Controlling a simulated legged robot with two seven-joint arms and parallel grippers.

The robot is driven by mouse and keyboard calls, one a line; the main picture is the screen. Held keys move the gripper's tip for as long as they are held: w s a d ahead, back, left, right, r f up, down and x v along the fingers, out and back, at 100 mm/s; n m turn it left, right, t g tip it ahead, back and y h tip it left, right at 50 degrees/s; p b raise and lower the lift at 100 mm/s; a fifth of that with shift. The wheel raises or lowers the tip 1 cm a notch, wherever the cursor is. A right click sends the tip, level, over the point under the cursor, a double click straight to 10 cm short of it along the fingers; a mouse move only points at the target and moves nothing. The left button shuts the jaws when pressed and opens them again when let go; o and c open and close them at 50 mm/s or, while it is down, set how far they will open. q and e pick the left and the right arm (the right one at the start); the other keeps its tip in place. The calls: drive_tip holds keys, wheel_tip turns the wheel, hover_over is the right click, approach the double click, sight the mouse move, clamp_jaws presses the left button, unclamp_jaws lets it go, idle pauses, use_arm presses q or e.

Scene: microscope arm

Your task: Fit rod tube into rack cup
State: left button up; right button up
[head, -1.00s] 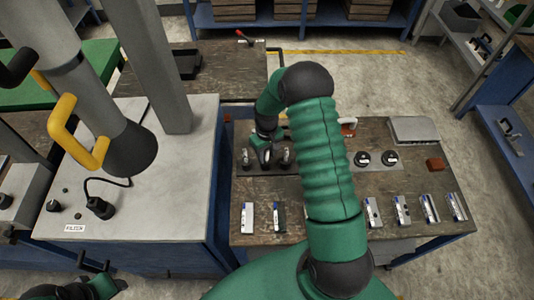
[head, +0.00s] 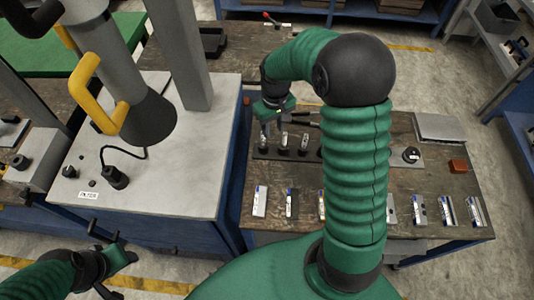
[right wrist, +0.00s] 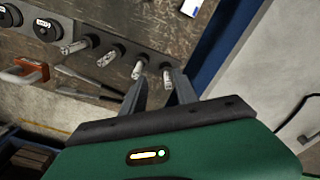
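A dark rack (head: 297,156) lies on the wooden bench, with several pale, speckled rod tubes upright in its round cups. One tube (head: 284,140) shows beside my right gripper (head: 267,123), which points down over the rack's left end. In the right wrist view, my right gripper (right wrist: 157,80) is open, with its two fingers apart. The end tube (right wrist: 167,78) shows between the fingertips; I cannot tell whether they touch it. Another tube (right wrist: 138,68) stands just beyond the fingers. My left gripper (head: 120,255) is at the lower left, away from the rack; its fingers are unclear.
Several labelled slides (head: 260,201) lie along the bench front. Round black knobs (head: 411,154) and a red block (head: 458,166) are at the right. A light-topped cabinet (head: 190,165) with a microscope stands left, across a gap.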

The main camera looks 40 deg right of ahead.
use_arm(q)
drive_tip(key=f+b, duration=0.2)
drive_tip(key=a+f+b, duration=0.1)
drive_tip(key=shift+s+f+b, duration=0.15)
drive_tip(key=shift+f+b, duration=0.2)
drive_tip(key=shift+f, duration=0.05)
use_arm(e)
drive_tip(key=s+a+f+n+t, duration=0.1)
drive_tip(key=s+a+f+t, duration=0.1)
drive_tip(key=s+a, duration=0.9)
drive_tip(key=a, duration=0.4)
drive_tip(key=shift+s+f, duration=0.2)
drive_tip(key=shift+f, duration=0.15)
use_arm(q)
drive_tip(key=shift+d, duration=0.3)
use_arm(e)
drive_tip(key=shift+d, duration=0.25)
use_arm(q)
drive_tip(key=shift+a, duration=0.15)
use_arm(e)
drive_tip(key=shift+a, duration=0.2)
